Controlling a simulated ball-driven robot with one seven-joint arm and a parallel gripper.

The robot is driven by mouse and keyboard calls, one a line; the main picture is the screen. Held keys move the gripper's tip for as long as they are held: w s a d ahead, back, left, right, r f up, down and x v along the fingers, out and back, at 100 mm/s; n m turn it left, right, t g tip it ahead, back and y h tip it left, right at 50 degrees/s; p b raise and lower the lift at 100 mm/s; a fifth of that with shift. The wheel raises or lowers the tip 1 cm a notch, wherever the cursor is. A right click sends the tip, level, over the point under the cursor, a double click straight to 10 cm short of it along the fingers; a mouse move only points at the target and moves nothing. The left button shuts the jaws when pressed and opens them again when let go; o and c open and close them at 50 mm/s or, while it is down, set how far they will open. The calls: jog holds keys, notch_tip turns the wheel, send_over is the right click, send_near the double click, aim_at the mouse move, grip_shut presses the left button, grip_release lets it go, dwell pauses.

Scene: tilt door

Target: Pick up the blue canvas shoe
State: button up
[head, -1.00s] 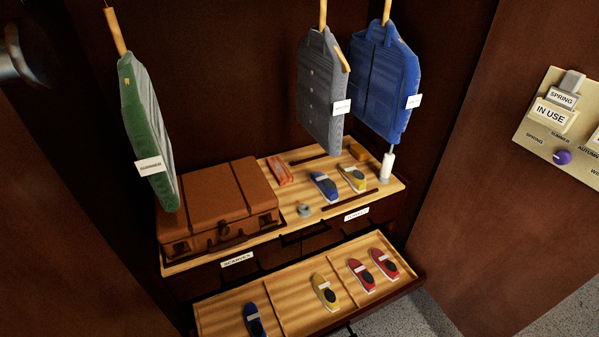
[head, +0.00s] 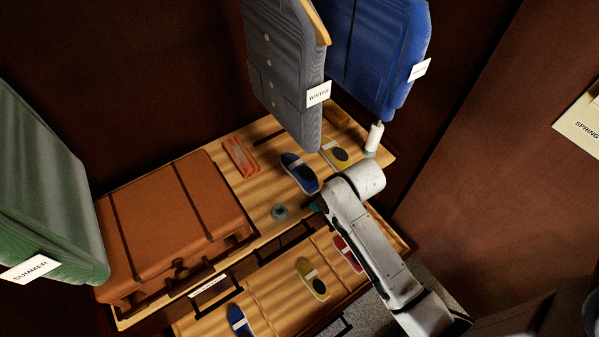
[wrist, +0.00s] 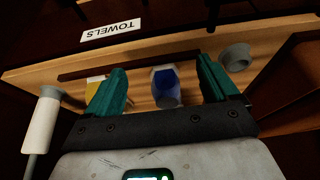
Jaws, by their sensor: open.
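A blue canvas shoe (head: 299,172) with a pale band lies on the upper wooden shelf. It also shows in the wrist view (wrist: 165,88), seen between my two teal fingers. A second blue shoe (head: 240,321) lies at the left of the pulled-out lower drawer. My gripper (wrist: 160,68) is open, with nothing held between its fingers. In the head view my gripper (head: 316,205) is just in front of the shelf shoe, mostly hidden by my arm. I cannot tell its exact height above the shelf.
A yellow shoe (head: 335,152) and a white bottle-like post (head: 374,138) stand close on the right. A small grey cup (head: 279,212) is left of my gripper. A brown suitcase (head: 170,222) fills the shelf's left. A grey jacket (head: 283,75) and blue jacket (head: 378,50) hang above.

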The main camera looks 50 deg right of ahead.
aim_at(310, 179)
jog(key=w, duration=0.2)
jog(key=w+d, duration=0.1)
jog(key=w, duration=0.1)
jog(key=shift+w+d, duration=0.15)
jog(key=shift+w, duration=0.05)
jog(key=w, duration=0.1)
jog(key=w+d, duration=0.1)
jog(key=w, duration=0.1)
jog(key=shift+w+r, duration=0.1)
jog(key=shift+w, duration=0.15)
jog(key=shift+b+x, duration=0.3)
jog(key=shift+x, duration=0.9)
jog(key=shift+f, duration=0.35)
jog(key=c, duration=1.1)
